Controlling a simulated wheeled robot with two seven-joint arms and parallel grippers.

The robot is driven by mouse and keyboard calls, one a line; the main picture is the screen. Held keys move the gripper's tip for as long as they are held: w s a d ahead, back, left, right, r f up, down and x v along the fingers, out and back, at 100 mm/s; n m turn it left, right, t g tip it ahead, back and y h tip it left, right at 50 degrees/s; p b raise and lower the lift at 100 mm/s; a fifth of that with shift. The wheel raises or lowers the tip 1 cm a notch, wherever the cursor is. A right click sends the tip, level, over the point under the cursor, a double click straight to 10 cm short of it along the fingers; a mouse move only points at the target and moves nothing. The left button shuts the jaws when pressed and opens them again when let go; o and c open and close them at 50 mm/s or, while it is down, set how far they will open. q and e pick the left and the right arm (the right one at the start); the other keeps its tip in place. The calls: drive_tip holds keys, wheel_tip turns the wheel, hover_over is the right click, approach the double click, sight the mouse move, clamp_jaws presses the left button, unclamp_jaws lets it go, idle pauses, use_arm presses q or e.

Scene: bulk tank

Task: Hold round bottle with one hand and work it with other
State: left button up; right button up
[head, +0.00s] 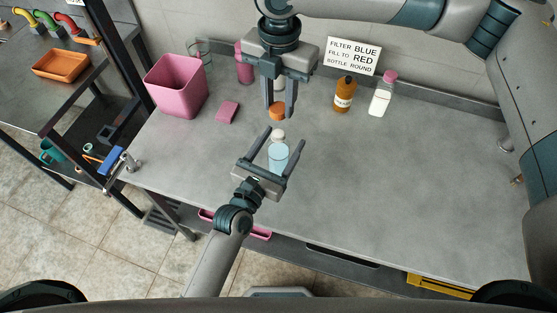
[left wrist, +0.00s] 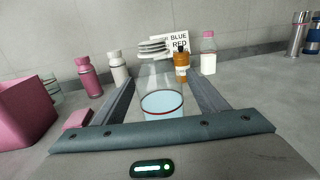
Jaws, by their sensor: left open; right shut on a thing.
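The round bottle (head: 279,156) is clear with light blue liquid. It stands upright between the fingers of my left gripper (head: 282,138), which is open around it. It also shows in the left wrist view (left wrist: 161,104), with a red ring near the liquid's surface and a pale ridged top (left wrist: 153,47). My right gripper (head: 279,112) is above and behind the bottle, shut on a small orange round piece (head: 278,111). That piece is apart from the bottle in the picture. The right gripper does not show in the left wrist view.
A pink bin (head: 176,86), pink sponge (head: 228,112) and pink bottle (head: 245,66) stand at the left. A brown bottle (head: 344,96), pink-capped bottle (head: 382,94) and sign (head: 353,56) are at the back right.

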use_arm(q)
drive_tip(key=shift+x, duration=1.25)
drive_tip(key=c, duration=1.6)
use_arm(e)
hover_over(279, 136)
drive_tip(key=shift+w+f, duration=0.1)
drive_tip(key=shift+f, duration=2.4)
drive_tip(key=shift+f, duration=0.9)
use_arm(q)
clamp_jaws()
use_arm(e)
drive_tip(key=shift+f, duration=0.55)
